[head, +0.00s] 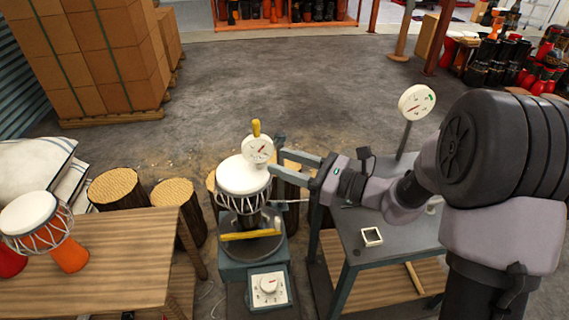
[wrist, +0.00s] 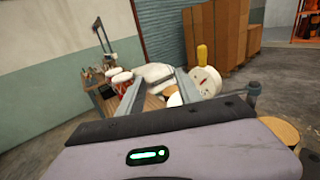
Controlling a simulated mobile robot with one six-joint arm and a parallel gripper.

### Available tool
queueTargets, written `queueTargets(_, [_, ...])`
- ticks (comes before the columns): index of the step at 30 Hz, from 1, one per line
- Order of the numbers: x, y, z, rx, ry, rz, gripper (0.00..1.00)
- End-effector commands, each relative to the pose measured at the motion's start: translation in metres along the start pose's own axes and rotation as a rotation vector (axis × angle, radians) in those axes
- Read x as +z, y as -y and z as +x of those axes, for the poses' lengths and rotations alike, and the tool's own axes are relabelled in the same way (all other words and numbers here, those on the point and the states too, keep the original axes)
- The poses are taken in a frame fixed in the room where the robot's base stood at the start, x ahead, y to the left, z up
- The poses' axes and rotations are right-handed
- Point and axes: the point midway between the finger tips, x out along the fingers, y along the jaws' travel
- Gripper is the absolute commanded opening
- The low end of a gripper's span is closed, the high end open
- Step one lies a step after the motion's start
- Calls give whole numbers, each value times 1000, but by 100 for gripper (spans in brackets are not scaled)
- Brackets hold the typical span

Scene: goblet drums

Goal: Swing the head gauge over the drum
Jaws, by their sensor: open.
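The head gauge, a white round dial (head: 258,150) with a yellow handle (head: 256,128) on top, shows at the back right edge of the drum's white head (head: 240,176). Whether it is above the head or behind it I cannot tell. The drum stands upright on a round grey plate with a yellow bar (head: 250,235). My gripper (head: 275,162) is open and empty, just right of the dial. In the wrist view, the dial (wrist: 205,81) and yellow handle (wrist: 202,53) lie just right of my fingers (wrist: 158,84). The gauge's arm is mostly hidden.
A grey bench (head: 345,245) on the right carries a small square frame (head: 372,237) and a second dial (head: 417,102) on a post. A wooden table (head: 100,255) with orange drums stands left. Log stools (head: 117,188) and stacked cartons (head: 95,60) are behind.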

Motion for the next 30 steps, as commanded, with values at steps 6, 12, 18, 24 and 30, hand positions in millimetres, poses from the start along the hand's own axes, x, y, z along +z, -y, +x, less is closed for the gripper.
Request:
queueTargets(6, [0, 0, 0, 1, 0, 0, 42])
queueTargets(12, [0, 1, 0, 0, 0, -1, 42])
queueTargets(18, [1, 1, -4, -1, 0, -1, 42])
queueTargets(24, [3, 3, -55, -8, 0, 2, 42])
queueTargets(30, [3, 2, -123, -7, 0, 2, 42])
